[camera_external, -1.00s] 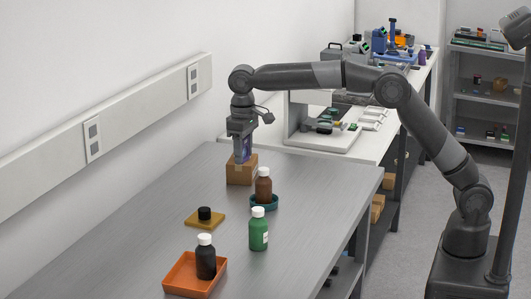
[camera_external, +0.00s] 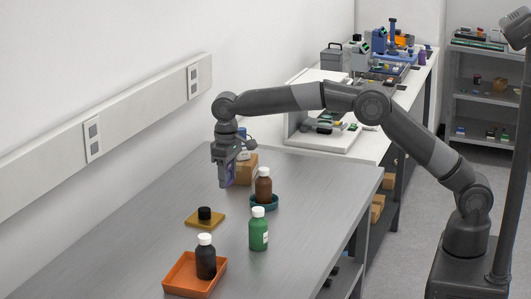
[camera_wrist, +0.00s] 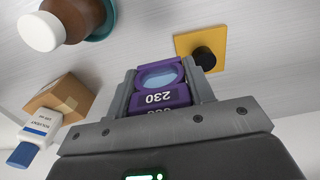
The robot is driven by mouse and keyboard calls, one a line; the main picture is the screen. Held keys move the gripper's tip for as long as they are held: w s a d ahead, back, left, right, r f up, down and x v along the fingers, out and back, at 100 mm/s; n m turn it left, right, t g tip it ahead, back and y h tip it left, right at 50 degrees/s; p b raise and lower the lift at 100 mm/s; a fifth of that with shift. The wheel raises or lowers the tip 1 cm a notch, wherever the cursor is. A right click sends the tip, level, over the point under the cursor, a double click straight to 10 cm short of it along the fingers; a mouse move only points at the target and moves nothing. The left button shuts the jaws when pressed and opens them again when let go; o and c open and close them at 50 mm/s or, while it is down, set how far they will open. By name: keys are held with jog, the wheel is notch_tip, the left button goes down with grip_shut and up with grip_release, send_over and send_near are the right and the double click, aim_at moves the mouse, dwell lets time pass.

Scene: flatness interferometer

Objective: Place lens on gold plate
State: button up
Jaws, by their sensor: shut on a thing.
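My gripper (camera_external: 226,182) is shut on the lens, a pale blue glass in a purple holder marked 230 (camera_wrist: 160,77). In the external view my fingers mostly hide the lens; a bit of purple shows at them. They hang above the bench, behind and to the right of the gold plate (camera_external: 216,221). The gold plate lies flat on the bench with a small black cylinder (camera_external: 204,213) on it. In the wrist view the gold plate (camera_wrist: 185,44) is just beyond the lens, up and to the right.
A cardboard box (camera_external: 246,168) stands close behind my gripper, with a solvent bottle (camera_wrist: 40,127) by it. A brown bottle (camera_external: 264,187) in a teal dish (camera_external: 271,203), a green bottle (camera_external: 258,234) and an orange tray (camera_external: 178,281) with a black bottle (camera_external: 206,262) stand nearby. The bench's left side is clear.

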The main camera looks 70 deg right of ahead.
send_over(214, 219)
notch_tip(214, 219, down, 4)
jog(key=shift+f, duration=2.1)
jog(key=shift+f, duration=0.2)
jog(key=o, duration=1.1)
jog(key=shift+r, duration=0.1)
notch_tip(214, 219, up, 12)
jog(key=shift+r, duration=0.1)
